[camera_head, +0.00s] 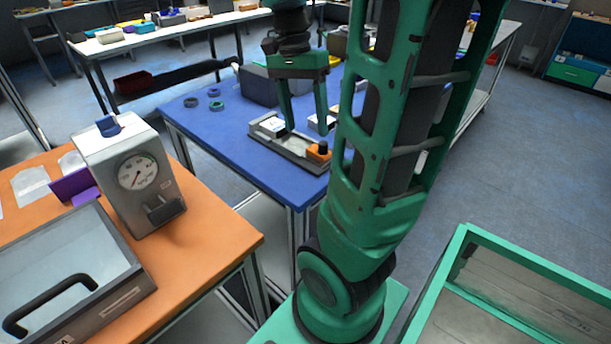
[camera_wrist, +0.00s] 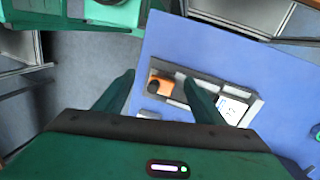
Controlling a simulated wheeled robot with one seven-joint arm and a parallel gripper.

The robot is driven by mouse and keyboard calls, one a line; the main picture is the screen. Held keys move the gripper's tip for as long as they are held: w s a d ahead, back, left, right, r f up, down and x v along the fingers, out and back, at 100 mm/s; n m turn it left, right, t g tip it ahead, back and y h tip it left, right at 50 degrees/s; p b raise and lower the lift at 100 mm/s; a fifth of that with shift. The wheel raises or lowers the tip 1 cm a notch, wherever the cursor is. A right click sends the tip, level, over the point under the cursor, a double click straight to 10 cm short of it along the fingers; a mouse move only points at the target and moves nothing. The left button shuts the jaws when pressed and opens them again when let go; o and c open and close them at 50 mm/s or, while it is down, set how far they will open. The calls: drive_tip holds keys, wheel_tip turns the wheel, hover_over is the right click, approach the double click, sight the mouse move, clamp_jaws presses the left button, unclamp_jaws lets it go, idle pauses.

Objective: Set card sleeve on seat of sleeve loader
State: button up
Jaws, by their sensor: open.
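A long grey device (camera_head: 290,147), which looks like the sleeve loader, lies on the blue table. It has an orange block with a black knob (camera_head: 318,152) at its near end. A white card-like piece with dark print (camera_head: 272,127) lies in its far end and also shows in the wrist view (camera_wrist: 232,107); I cannot tell whether it is the card sleeve. Another small pale item (camera_head: 322,122) lies beside the device, partly hidden by my arm. My gripper (camera_head: 306,125) is open over the device, with nothing visible between its fingers; in the wrist view (camera_wrist: 158,79) its fingers are spread.
Several dark and green rings (camera_head: 203,99) and a dark grey box (camera_head: 259,85) are on the blue table (camera_head: 225,125). An orange table (camera_head: 210,230) at left bears a gauge box (camera_head: 138,180). A green-framed bin (camera_head: 530,265) stands at lower right.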

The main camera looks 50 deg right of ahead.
drive_tip(key=s+a+f+n+t, duration=0.2)
drive_tip(key=s+a+f+n, duration=0.4)
drive_tip(key=s+a+n, duration=0.2)
drive_tip(key=shift+s+a+f+n, duration=0.25)
drive_tip(key=shift+a+f+n, duration=0.1)
drive_tip(key=shift+n, duration=1.05)
